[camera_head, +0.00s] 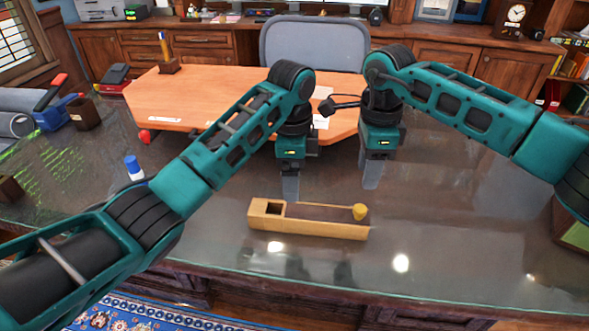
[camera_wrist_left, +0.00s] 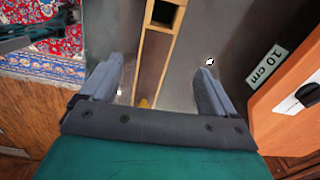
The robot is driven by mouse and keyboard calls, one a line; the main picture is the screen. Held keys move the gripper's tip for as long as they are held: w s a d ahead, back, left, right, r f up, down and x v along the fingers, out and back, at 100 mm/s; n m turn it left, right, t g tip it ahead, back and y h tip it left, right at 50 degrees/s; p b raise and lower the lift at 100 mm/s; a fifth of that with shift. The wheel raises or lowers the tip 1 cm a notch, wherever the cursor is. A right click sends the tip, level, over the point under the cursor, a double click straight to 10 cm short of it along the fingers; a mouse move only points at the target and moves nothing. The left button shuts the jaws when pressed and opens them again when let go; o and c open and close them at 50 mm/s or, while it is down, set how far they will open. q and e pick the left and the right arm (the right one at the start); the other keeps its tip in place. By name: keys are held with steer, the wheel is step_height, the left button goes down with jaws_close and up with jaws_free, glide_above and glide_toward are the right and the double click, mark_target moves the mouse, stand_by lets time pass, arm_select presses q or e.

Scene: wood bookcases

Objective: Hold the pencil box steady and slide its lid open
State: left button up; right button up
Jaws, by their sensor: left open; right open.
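The pencil box (camera_head: 307,228) is a long, light wooden box lying across the dark glossy desktop. I cannot tell how far the lid is shifted. My left gripper (camera_head: 290,191) is open and points down just behind the box. My right gripper (camera_head: 372,179) is open, points down behind the knob end and is empty.
An orange-topped desk section (camera_head: 200,92) with a grey chair (camera_head: 313,43) lies beyond. A blue-and-white bottle (camera_head: 134,167) stands at the left. A dark pen holder (camera_head: 84,113) is farther left. The desktop right of the box is clear.

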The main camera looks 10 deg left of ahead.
mark_target(294, 211)
arm_select(q)
steer(key=shift+m, duration=0.3)
step_height(294, 211, down, 12)
steer(key=shift+d+f, duration=0.15)
stand_by(0.4)
